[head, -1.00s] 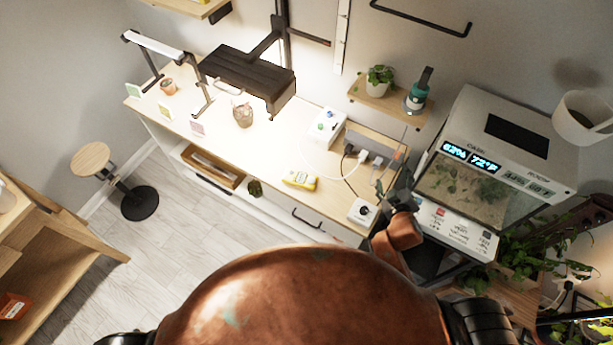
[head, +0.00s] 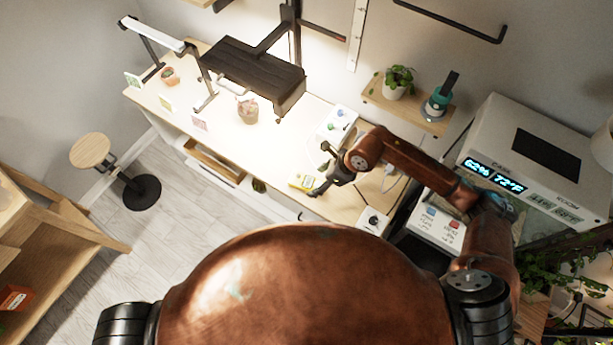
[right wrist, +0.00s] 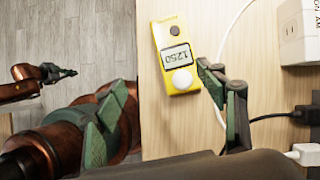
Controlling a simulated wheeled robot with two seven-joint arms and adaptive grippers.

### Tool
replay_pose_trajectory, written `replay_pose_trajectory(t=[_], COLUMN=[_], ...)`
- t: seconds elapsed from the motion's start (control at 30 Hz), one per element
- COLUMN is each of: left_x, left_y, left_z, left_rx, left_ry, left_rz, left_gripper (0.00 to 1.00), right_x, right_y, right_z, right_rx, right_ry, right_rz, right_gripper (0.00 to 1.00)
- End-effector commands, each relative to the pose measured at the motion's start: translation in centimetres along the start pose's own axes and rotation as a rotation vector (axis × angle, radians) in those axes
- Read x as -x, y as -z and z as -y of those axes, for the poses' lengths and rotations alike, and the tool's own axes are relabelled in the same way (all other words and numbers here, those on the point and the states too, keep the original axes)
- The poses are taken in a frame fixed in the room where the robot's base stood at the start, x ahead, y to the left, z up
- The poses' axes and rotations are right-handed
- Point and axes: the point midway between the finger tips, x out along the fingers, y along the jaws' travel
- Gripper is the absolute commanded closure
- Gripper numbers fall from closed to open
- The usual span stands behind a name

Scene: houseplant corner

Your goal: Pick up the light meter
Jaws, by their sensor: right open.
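The light meter is a small yellow device with a display and a white dome. It lies on the wooden bench, in the head view (head: 302,181) and in the right wrist view (right wrist: 172,31). My right gripper (head: 319,172) is open and empty beside the meter, partly covering it in the head view. In the right wrist view my right gripper's (right wrist: 160,78) green fingers are spread, with the meter beyond them, nearer the right finger. Contact cannot be told. My left gripper (right wrist: 62,73) shows small at the left of the right wrist view, over the floor; its jaws are unclear.
A white box with knobs (head: 337,123) stands behind the meter. A white plug-in device (head: 372,221) is near the bench's right end. Cables (right wrist: 231,55) run right of the meter.

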Motion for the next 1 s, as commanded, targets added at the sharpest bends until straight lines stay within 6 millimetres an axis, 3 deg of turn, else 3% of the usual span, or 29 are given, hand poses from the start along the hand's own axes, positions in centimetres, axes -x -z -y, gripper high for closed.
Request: replay_pose_trajectory(t=[0.03,0.17,0.7,1.0], left_x=[0.0,0.0,0.9,0.9], left_y=[-0.2,-0.3,-0.1,-0.1], left_z=[0.0,0.0,0.0,0.0], left_rx=[0.0,-0.001,-0.001,-0.001], left_ry=[0.0,0.0,0.0,0.0], left_rz=[0.002,0.003,0.0,0.0], left_gripper=[1.0,1.0,1.0,1.0], right_x=[0.1,-0.4,-6.8,-7.6], right_y=[1.1,2.3,2.4,2.5], right_z=[1.0,1.9,2.6,2.6], right_rx=[0.018,0.033,0.027,0.03], right_ry=[0.027,0.051,0.049,0.05], right_rz=[-0.045,-0.092,-0.089,-0.087], right_gripper=[0.35,0.35,0.35,0.35])
